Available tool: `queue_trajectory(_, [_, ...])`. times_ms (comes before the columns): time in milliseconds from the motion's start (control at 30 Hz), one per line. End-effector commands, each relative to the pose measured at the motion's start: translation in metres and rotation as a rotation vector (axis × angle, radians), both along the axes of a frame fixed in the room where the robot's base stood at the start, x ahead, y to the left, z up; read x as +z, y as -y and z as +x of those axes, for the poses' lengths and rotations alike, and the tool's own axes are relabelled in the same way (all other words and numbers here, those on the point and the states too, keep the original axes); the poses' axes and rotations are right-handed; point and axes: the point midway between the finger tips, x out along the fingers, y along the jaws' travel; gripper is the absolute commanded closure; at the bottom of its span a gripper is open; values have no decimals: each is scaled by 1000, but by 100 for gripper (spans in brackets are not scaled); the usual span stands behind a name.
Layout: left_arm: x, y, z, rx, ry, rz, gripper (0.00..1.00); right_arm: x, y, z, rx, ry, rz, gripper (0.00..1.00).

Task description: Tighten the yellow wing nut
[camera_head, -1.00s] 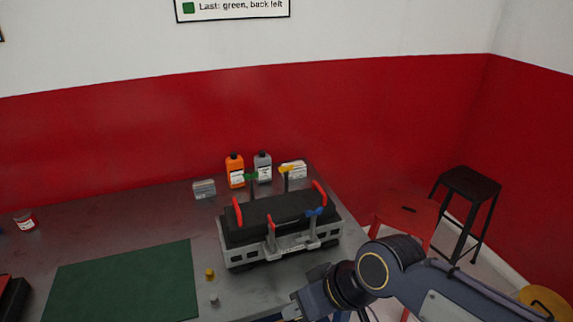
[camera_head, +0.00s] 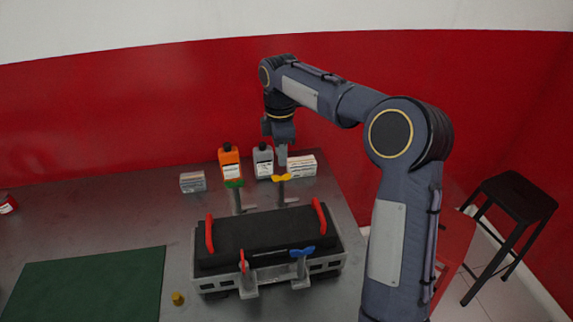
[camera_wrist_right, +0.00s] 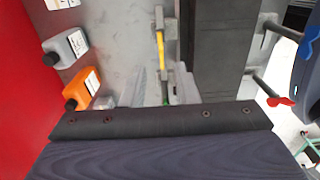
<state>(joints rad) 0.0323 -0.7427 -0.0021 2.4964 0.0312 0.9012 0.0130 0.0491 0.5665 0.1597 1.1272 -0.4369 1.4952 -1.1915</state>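The yellow wing nut (camera_head: 283,177) sits on a post at the back right of the engine block (camera_head: 265,235), and shows edge-on in the right wrist view (camera_wrist_right: 160,50). My right gripper (camera_head: 283,163) points down just above it. In the right wrist view two grey fingers stand apart with the yellow nut seen beyond the gap, so the gripper looks open and empty. I cannot tell whether it touches the nut. The green wing nut (camera_head: 234,184) is at back left, the blue one (camera_head: 301,252) at front right and the red one (camera_head: 243,262) at front left. My left gripper is out of view.
An orange bottle (camera_head: 230,163), a grey bottle (camera_head: 263,161) and a white box (camera_head: 301,166) stand close behind the posts. Another small box (camera_head: 193,181) is left of them. A green mat (camera_head: 85,285) and a small yellow part (camera_head: 178,298) lie at front left.

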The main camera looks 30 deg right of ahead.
Motion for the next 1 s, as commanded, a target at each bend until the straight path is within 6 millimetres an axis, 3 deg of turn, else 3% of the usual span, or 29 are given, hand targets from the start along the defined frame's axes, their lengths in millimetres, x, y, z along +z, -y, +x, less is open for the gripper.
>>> queue_trajectory(400, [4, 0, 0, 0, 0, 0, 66, -61, 0, -1, -4, -3, 2, 73])
queue_trajectory(767, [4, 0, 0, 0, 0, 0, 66, -69, 0, -1, -5, 1, 2, 73])
queue_trajectory(1000, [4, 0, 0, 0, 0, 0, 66, -68, 0, -1, -5, 1, 2, 100])
